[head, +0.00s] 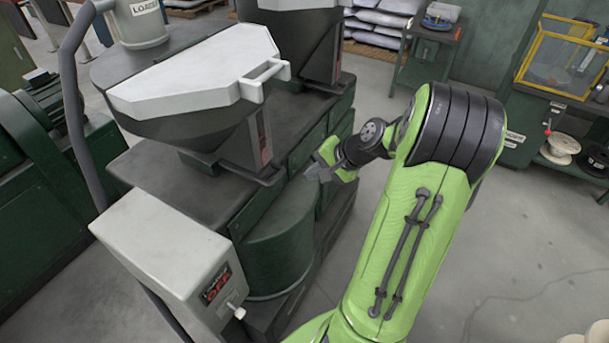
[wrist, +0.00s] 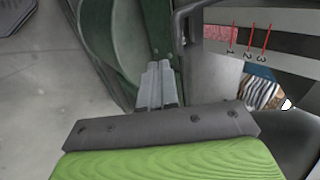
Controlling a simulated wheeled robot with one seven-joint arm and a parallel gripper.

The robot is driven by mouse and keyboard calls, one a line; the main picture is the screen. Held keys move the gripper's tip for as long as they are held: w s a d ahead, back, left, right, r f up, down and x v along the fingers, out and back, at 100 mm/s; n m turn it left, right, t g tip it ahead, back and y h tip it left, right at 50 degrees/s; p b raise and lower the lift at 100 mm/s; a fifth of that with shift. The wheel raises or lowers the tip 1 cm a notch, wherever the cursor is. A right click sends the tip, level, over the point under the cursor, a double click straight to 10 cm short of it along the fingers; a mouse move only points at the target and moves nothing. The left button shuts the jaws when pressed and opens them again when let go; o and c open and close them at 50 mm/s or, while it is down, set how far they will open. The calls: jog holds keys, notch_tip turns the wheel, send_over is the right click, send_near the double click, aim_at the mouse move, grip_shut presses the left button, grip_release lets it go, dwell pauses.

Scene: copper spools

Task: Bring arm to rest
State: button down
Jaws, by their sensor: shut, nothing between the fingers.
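My gripper (head: 318,173) is in the middle of the head view, at the end of my green arm. It is beside the dark green machine (head: 279,245), near the base of the hopper with the white lid (head: 195,75). In the wrist view my gripper (wrist: 160,68) shows its two grey fingers together, with nothing between them. The fingers point toward the green machine side. I cannot tell from these views whether they touch it.
A grey control box (head: 165,255) with an OFF label stands at the front left. A yellow-framed cabinet (head: 565,60) and white spools (head: 560,148) stand at the right. Grey floor (head: 530,240) is open right of my arm. The wrist view shows a numbered scale (wrist: 248,40).

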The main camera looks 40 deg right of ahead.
jog(key=v, duration=0.3)
jog(key=shift+s+r, duration=0.1)
jog(key=shift+s, duration=0.1)
